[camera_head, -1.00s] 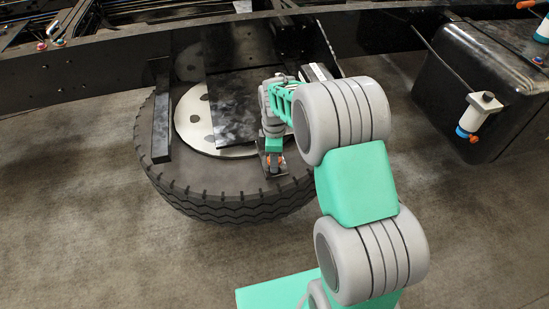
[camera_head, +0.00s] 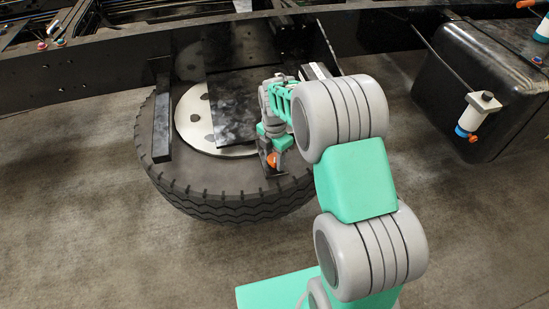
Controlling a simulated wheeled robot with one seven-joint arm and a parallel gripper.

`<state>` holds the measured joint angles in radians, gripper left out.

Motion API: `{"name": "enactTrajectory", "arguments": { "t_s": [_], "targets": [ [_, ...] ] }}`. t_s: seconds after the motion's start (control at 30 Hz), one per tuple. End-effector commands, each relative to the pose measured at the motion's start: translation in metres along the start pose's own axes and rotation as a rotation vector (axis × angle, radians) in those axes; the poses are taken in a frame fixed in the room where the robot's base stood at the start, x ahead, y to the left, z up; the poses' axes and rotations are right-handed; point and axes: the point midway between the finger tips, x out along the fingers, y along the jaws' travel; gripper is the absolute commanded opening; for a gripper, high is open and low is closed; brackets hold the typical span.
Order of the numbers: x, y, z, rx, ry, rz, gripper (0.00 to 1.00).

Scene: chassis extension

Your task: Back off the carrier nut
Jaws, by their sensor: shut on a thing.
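The carrier nut (camera_head: 271,161) is a small orange-red piece at the front right of the spare wheel carrier. My gripper (camera_head: 273,156) points down over it and is shut on it. The fingers and wrist hide part of the nut, and its thread cannot be seen. The nut sits by a dark bracket at the carrier's edge. The spare wheel (camera_head: 238,205) lies flat under the black frame rail, with a pale, holed disc (camera_head: 190,121) and a dark plate (camera_head: 232,105) across its middle.
The black chassis rail (camera_head: 95,69) runs across behind the wheel. A black upright bar (camera_head: 162,120) stands at the wheel's left. A black tank (camera_head: 475,85) with a white-and-blue fitting (camera_head: 475,115) is at the right. The floor in front is clear.

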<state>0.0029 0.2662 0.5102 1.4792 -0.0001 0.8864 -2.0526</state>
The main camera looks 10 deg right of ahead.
Motion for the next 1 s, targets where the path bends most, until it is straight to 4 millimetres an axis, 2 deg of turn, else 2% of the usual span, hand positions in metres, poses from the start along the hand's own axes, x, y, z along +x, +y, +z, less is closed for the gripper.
{"name": "enactTrajectory", "arguments": {
  "t_s": [0.57,0.6,0.83,1.0],
  "targets": [
    [-0.0005,0.0005,0.0004,-0.039,-0.001,0.002,0.02],
    [-0.0006,0.0005,0.0004,-0.038,-0.001,0.002,0.43],
    [-0.0003,0.0003,0.0003,-0.038,-0.001,0.001,0.62],
    [-0.0002,0.0002,0.0001,-0.038,0.0,0.001,0.63]
  ]
}}
